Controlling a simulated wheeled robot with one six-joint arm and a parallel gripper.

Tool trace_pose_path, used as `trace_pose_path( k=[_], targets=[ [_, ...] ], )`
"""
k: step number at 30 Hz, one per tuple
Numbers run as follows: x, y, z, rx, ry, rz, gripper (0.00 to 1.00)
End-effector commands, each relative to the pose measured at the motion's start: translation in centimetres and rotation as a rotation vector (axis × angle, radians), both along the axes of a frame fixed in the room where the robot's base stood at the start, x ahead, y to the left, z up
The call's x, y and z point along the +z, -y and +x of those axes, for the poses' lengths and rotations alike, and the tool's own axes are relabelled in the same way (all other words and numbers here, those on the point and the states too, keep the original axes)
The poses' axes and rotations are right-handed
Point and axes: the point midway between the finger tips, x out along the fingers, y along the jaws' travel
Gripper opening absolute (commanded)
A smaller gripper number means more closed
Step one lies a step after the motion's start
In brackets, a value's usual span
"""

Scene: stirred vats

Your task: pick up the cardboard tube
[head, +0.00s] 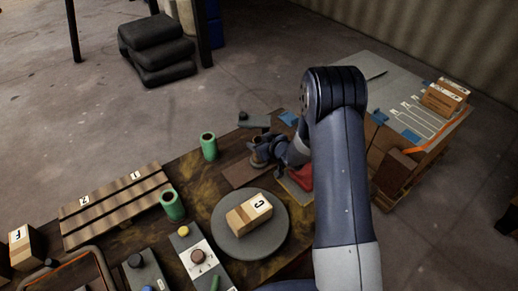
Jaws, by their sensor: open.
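My gripper (262,151) is at the far side of the worktable in the head view, reaching left from my arm. It is open, low over a brown board (243,172). A small tan-brown round piece (257,160) shows at its fingers; I cannot tell if this is the cardboard tube, as the gripper partly hides it. Two upright green cylinders with dark, hollow-looking tops stand to the left, one near the far edge (209,149) and one nearer me (172,207). No other clear cardboard tube shows.
A round grey plate (222,236) carries a cardboard box (248,214) marked C. A slatted wooden rack (110,207) lies at the left. Panels with knobs (198,257) sit at the front. A red object (302,178) lies beside my arm. A grey-topped bench (375,75) with boxes stands right.

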Motion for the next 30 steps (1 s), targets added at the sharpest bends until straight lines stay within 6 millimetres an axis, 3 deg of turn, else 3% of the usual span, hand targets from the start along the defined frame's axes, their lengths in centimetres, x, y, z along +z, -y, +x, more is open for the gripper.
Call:
trace_pose_path(
  k=[7,17,30],
  targets=[
    [-0.09,-0.08,0.11,0.0,0.0,0.0,0.47],
    [-0.07,-0.07,0.1,0.0,0.0,0.0,0.2],
    [0.38,-0.3,0.09,0.0,0.001,0.001,0.2]
  ],
)
